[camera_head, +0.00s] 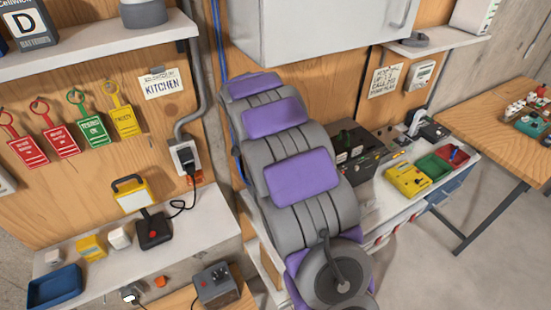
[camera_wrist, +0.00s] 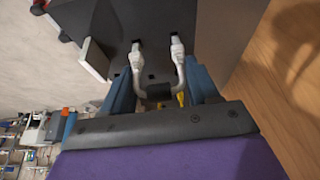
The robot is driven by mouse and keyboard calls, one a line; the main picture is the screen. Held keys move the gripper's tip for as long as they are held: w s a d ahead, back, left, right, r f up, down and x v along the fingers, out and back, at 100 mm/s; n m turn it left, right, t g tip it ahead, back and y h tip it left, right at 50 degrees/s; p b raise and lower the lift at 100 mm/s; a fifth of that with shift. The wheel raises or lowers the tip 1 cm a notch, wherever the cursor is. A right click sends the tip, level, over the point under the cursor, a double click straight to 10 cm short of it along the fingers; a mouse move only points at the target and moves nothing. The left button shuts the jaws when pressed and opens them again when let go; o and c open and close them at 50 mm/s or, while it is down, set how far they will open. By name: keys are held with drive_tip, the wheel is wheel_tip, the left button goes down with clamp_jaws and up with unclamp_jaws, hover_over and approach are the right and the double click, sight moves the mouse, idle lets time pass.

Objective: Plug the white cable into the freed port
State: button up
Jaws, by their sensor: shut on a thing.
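In the wrist view, the white cable (camera_wrist: 182,72) bends in a U with two white plugs (camera_wrist: 136,58) pointing at a dark panel face (camera_wrist: 105,22). Each plug tip is at or close to a small dark opening; I cannot tell how far either is seated. Another small dark opening shows between them, lower down. My gripper (camera_wrist: 160,88), with blue fingers, is shut on the white cable at its bend, around a dark middle piece. In the head view my purple and grey arm hides the gripper and cable.
A dark box (camera_head: 352,140) stands on the bench behind my arm, with a yellow box (camera_head: 408,180) to its right. A grey cabinet (camera_head: 325,30) hangs above. A black plug (camera_head: 188,160) sits in a wall socket at left. A wooden table (camera_head: 500,120) stands at right.

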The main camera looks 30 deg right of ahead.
drive_tip(key=shift+f+b, duration=0.9)
drive_tip(key=shift+b, duration=1.2)
idle(3.0)
idle(0.3)
drive_tip(key=o, duration=1.1)
drive_tip(key=shift+o, duration=0.3)
drive_tip(key=shift+o, duration=0.7)
drive_tip(key=shift+r, duration=0.1)
drive_tip(key=shift+r+p, duration=0.4)
drive_tip(key=shift+r, duration=3.3)
